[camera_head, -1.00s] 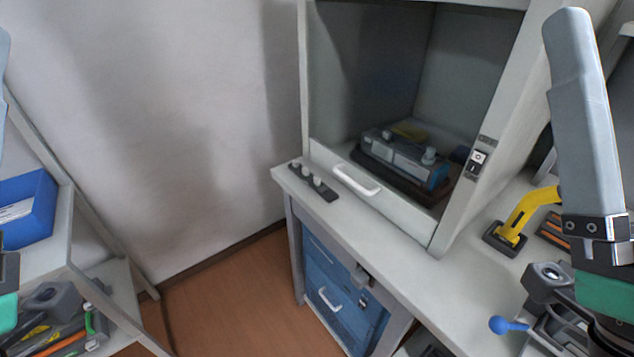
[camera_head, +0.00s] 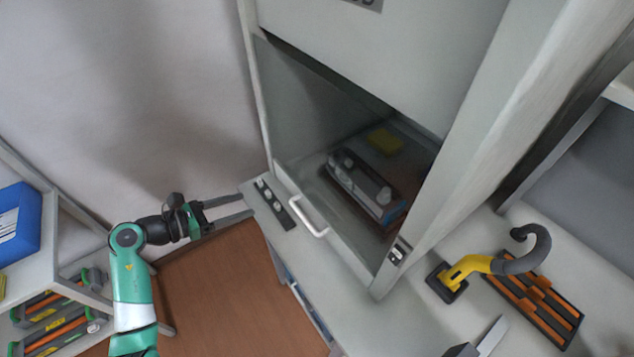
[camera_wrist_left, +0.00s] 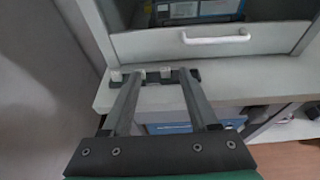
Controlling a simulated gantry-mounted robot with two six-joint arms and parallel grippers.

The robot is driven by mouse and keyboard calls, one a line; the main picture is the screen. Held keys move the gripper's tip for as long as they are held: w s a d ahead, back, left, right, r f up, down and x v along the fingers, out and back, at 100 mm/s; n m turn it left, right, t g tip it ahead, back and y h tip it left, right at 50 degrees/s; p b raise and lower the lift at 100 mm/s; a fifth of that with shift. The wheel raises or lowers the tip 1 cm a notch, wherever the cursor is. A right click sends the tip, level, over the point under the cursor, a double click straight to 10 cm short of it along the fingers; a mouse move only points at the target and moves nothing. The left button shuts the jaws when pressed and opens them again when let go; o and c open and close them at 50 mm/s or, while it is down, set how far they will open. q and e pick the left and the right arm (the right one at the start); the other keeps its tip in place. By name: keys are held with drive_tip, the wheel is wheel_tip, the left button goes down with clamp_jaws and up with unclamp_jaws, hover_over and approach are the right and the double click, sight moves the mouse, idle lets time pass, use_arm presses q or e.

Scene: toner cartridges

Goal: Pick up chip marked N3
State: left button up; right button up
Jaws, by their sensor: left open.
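A dark strip (camera_head: 290,215) with a few small pale pieces standing on it lies at the near left corner of the grey counter, in front of the cabinet. The pale pieces may be chips; no N3 marking is readable on any of them. My left gripper (camera_head: 247,205) is open and empty, its two long fingers pointing right at the strip from the left. In the left wrist view the strip (camera_wrist_left: 152,77) lies across the fingertips, with pale pieces between them; I cannot tell whether they touch.
The open cabinet holds a blue-grey device (camera_head: 362,184) and a yellow item (camera_head: 385,141). A white handle (camera_head: 301,215) sticks out beside the strip. A yellow tool with a grey hose (camera_head: 465,270) and a slotted dark rack (camera_head: 535,300) stand to the right. A blue bin (camera_head: 18,220) is far left.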

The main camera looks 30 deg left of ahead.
sight(277, 205)
use_arm(q)
drive_tip(key=shift+g, duration=0.5)
drive_tip(key=w+f+b, duration=0.1)
drive_tip(key=w+d+f, duration=0.1)
drive_tip(key=f, duration=0.1)
drive_tip(key=w+d+f+b, duration=0.1)
drive_tip(key=shift+w+d+f+b, duration=0.1)
drive_tip(key=shift+w+f+b, duration=0.15)
drive_tip(key=shift+b, duration=0.1)
drive_tip(key=shift+w+d, duration=0.15)
drive_tip(key=shift+w, duration=0.3)
drive_tip(key=b+x, duration=0.2)
drive_tip(key=x, duration=0.2)
drive_tip(key=shift+d+f+b, duration=0.15)
drive_tip(key=shift+f+b, duration=0.1)
drive_tip(key=shift+b, duration=0.15)
drive_tip(key=shift+w+d, duration=0.2)
drive_tip(key=shift+w, duration=0.3)
drive_tip(key=shift+c, duration=0.2)
clamp_jaws()
